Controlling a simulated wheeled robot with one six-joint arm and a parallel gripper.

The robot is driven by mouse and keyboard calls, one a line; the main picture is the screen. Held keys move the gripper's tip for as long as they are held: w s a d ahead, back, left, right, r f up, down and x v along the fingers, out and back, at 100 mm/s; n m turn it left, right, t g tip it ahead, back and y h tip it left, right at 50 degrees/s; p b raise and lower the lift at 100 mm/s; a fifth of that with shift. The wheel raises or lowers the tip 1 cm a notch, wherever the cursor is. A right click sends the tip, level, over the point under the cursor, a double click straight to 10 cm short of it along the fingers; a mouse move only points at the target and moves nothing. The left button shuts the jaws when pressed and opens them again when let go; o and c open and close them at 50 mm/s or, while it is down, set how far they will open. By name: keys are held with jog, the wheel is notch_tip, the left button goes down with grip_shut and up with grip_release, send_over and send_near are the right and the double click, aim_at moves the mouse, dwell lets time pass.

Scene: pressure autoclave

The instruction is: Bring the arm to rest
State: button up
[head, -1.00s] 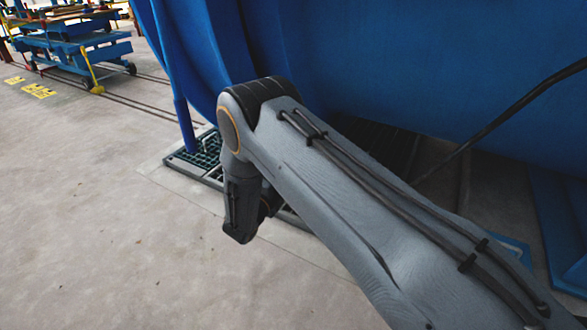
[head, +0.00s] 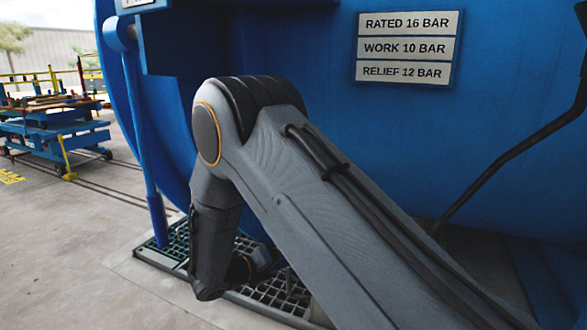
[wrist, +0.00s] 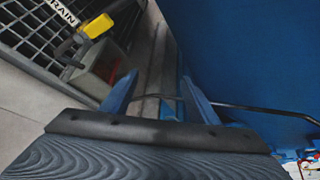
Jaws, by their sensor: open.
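My arm (head: 300,200) reaches from the lower right of the head view to a bent joint, with its dark lower link hanging down beside the blue vessel (head: 400,150). My gripper does not show clearly in the head view. In the wrist view, the two blue fingers of my gripper (wrist: 160,80) stand apart, with nothing held between them. Beyond them are the floor and a grey strip. The blue vessel wall also fills the right of the wrist view (wrist: 245,50).
A dark floor grating (head: 275,290) lies under my arm's end. The wrist view shows a DRAIN label (wrist: 62,10) and a yellow handle (wrist: 97,26) over the grating. A pressure plate (head: 407,47) is on the vessel. A blue cart (head: 50,130) stands far left, with open floor before it.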

jog(key=s+d+r+m+g+y, duration=0.2)
jog(key=s+r+m+g, duration=0.2)
jog(key=s+m, duration=0.5)
jog(key=s+d+r+m+g+y, duration=0.25)
jog(key=s+r+m+g, duration=0.35)
jog(key=s, duration=0.5)
jog(key=s+a+r+m+y, duration=0.2)
jog(key=s+m+y, duration=0.2)
jog(key=s+m, duration=0.5)
jog(key=s+a+r+m+y, duration=0.3)
jog(key=s+m+y, duration=0.1)
jog(key=s+m, duration=0.45)
jog(key=d+r+m+h+p, duration=0.1)
jog(key=d+r+m+p, duration=0.1)
jog(key=d+r+p, duration=0.8)
jog(key=d+r+m+h+p, duration=0.1)
jog(key=d+r+m+p, duration=0.2)
jog(key=d+r+p, duration=0.8)
notch_tip(320, 180, up, 5)
jog(key=p, duration=1.2)
jog(key=shift+s, duration=0.15)
